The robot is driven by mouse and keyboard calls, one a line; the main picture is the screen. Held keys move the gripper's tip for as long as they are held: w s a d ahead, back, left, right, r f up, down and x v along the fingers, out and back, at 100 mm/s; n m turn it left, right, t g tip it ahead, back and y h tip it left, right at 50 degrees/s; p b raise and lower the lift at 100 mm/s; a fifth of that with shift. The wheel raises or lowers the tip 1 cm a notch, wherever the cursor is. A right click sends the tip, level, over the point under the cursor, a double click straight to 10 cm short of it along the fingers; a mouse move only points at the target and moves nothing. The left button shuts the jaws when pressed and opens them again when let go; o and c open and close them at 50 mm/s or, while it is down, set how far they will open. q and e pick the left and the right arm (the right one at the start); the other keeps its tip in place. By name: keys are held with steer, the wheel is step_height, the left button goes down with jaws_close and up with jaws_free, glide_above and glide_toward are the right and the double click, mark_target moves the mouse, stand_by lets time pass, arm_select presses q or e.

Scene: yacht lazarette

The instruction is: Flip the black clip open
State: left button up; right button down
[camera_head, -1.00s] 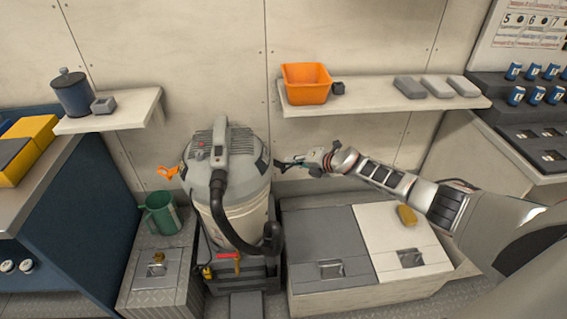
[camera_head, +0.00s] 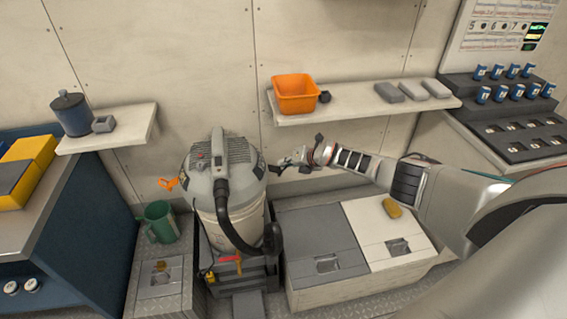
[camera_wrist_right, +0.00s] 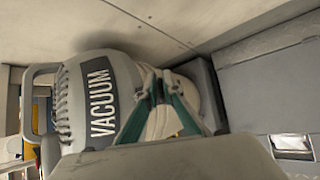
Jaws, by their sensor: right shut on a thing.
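My left gripper is not in view.
A shelf (camera_head: 360,112) with an orange bin (camera_head: 296,94) hangs above my right arm. Grey and white lockers (camera_head: 322,245) stand below it, with a yellow sponge (camera_head: 392,208) on top. A green jug (camera_head: 160,221) stands left of the vacuum.

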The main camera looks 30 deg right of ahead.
steer(key=shift+s+d+f, duration=0.2)
steer(key=shift+d+f, duration=0.05)
steer(key=shift+d, duration=0.05)
steer(key=c, duration=2.2)
jaws_free()
steer(key=shift+w, duration=0.1)
steer(key=shift+a+r, duration=0.1)
steer(key=shift+r, duration=0.15)
steer(key=v, duration=1.2)
steer(key=shift+f, duration=0.1)
